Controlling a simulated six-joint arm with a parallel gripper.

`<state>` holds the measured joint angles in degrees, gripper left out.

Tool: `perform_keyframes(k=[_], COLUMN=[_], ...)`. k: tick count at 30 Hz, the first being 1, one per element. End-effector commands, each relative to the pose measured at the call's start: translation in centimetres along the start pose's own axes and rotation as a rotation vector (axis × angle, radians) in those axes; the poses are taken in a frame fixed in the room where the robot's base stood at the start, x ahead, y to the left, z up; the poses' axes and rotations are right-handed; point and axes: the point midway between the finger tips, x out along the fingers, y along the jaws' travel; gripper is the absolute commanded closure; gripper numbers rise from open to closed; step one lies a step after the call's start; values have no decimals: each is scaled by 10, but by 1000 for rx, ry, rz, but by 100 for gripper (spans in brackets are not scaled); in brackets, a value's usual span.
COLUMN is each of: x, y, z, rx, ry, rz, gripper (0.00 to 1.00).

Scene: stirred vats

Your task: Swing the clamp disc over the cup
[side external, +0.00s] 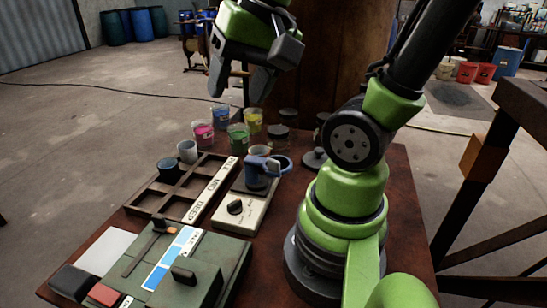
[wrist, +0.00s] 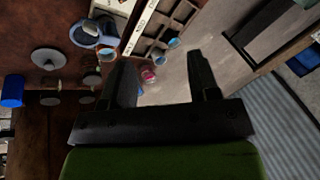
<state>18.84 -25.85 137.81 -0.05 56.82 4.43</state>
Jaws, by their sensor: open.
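My gripper (side external: 240,88) hangs open and empty in the air, above and behind the table's far side. In the wrist view its two dark fingers stand apart around my gripper (wrist: 163,62) with nothing between them.
Left of the stirrer is a brown compartment tray (side external: 181,205) with a label reading "DEEP" and two cups at its far end. Behind stand coloured beakers, including a pink one (side external: 203,132), and dark-lidded jars. A green control box (side external: 190,262) fills the near left.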

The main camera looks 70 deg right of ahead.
Motion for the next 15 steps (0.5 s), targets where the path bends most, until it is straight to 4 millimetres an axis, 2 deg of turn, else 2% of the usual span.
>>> perform_keyframes(k=[1,3,6,12,15], x=[9,19,32,48,51], y=[15,36,68,120,132], z=[-14,-29,-43,-52,-52], rx=[151,352,625,1013,1101], ry=[-46,-110,-194,-323,-353], rz=[56,113,169,208,211], gripper=[45,45,45,45,45])
